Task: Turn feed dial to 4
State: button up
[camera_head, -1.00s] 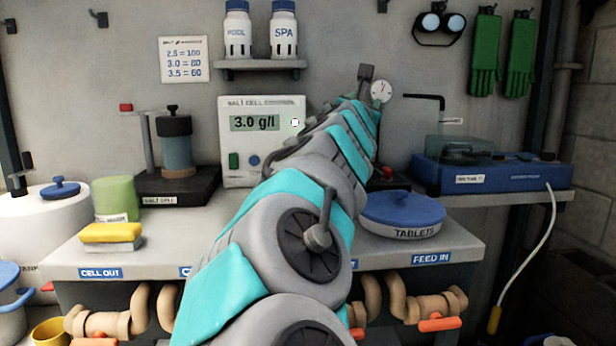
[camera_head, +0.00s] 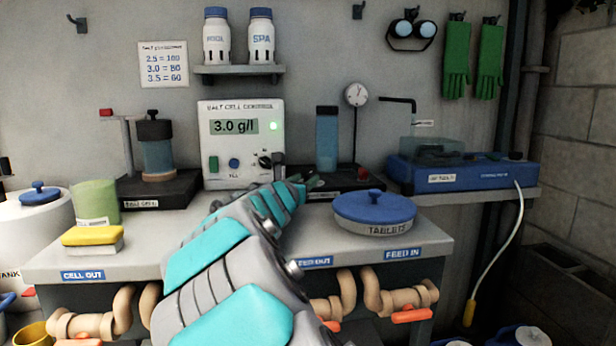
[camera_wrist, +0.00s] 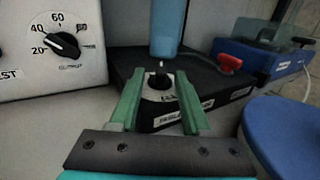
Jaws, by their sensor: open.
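A small round white dial with a dark knob and a light pointer tip (camera_wrist: 160,80) sits on the black base (camera_wrist: 140,62) of the unit with the blue column. In the wrist view it appears between my gripper's green fingers (camera_wrist: 159,82), which are open and apart with nothing held. The dial's numbers are too small and blurred to read. In the head view my gripper (camera_head: 304,181) is over the bench in front of that black base (camera_head: 350,177), and the dial is not distinguishable there. Whether the fingers touch the knob cannot be told.
The salt cell controller (camera_head: 241,165), reading 3.0 g/l, stands left, with its own output dial (camera_wrist: 63,46). The blue-lidded tablets tub (camera_head: 374,212) stands close on the right. A blue pump unit (camera_head: 463,173) sits farther right. A blue column (camera_head: 327,140) rises behind.

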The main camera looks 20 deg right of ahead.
aim_at(306, 178)
jog(key=shift+x, duration=1.65)
jog(key=shift+c, duration=0.4)
grip_shut()
